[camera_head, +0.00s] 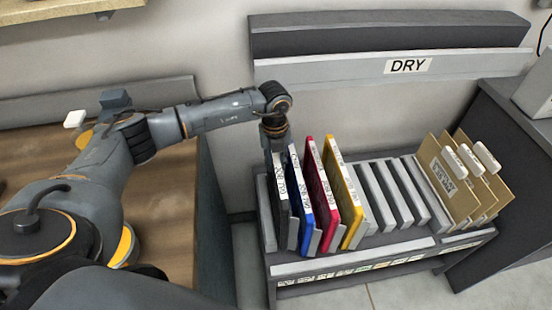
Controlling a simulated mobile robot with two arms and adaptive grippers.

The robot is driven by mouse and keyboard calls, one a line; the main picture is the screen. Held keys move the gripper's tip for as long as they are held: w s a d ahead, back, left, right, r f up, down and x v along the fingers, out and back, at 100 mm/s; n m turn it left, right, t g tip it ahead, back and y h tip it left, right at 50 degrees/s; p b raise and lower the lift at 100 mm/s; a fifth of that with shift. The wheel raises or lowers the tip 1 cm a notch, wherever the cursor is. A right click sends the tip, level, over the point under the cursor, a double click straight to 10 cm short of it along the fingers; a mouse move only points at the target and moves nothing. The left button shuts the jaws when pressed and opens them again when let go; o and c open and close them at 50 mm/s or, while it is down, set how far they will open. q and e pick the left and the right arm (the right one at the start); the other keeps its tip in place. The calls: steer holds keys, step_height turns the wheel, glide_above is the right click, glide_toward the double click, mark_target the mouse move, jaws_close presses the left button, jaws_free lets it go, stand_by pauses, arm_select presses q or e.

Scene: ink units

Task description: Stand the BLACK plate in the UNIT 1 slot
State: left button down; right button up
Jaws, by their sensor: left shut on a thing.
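The black plate (283,226) stands upright at the left end of the grey slotted rack (350,260), beside the blue plate. My left gripper (276,150) points down from above and is shut on the black plate's top edge. The plate's foot is among the rack's left dividers; I cannot tell whether it is fully seated. The slot labels on the rack's front strip (350,268) are too small to read, so UNIT 1 cannot be picked out. My right gripper is not in view.
The blue (305,230), red (318,190) and yellow (345,205) plates stand close to the right. Empty slots (390,190) follow, then tan cards (450,185). A DRY sign (408,66) is on the ledge behind. A wooden top (165,220) lies left.

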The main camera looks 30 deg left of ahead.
arm_select(q)
step_height(320, 180, down, 9)
steer(key=b, duration=0.6)
steer(key=shift+w, duration=0.15)
steer(key=shift+f, duration=0.4)
stand_by(0.4)
steer(key=c, duration=1.1)
jaws_free()
steer(key=shift+a, duration=0.1)
step_height(320, 180, up, 12)
